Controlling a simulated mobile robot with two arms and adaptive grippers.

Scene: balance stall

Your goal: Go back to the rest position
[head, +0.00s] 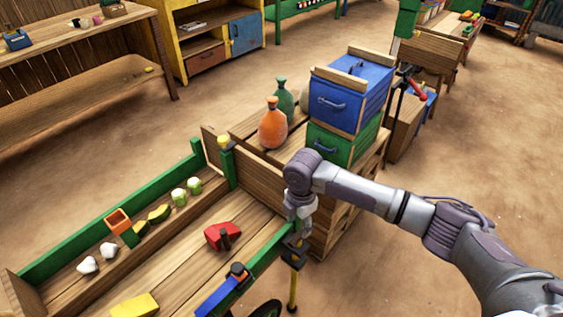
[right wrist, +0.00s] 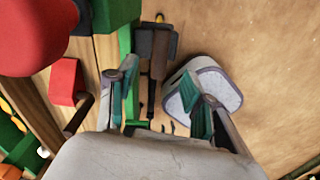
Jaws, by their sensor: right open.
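My right arm comes in from the right in the head view and reaches to the front right corner of the wooden stall cart. My right gripper (head: 297,238) points down beside the cart's green side rail (head: 262,262). In the right wrist view the gripper (right wrist: 160,88) has its two fingers apart, with nothing seen held between them. A dark bracket-like part (right wrist: 155,45) lies beyond the fingers there. Whether the gripper touches the rail, I cannot tell. My left gripper is not in view.
On the cart are a red block (head: 222,236), a yellow block (head: 135,306) and a row of small goods. Behind stand an orange bottle (head: 272,128), a green bottle (head: 283,97) and stacked blue (head: 345,98) and green drawer boxes. Bare floor lies right.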

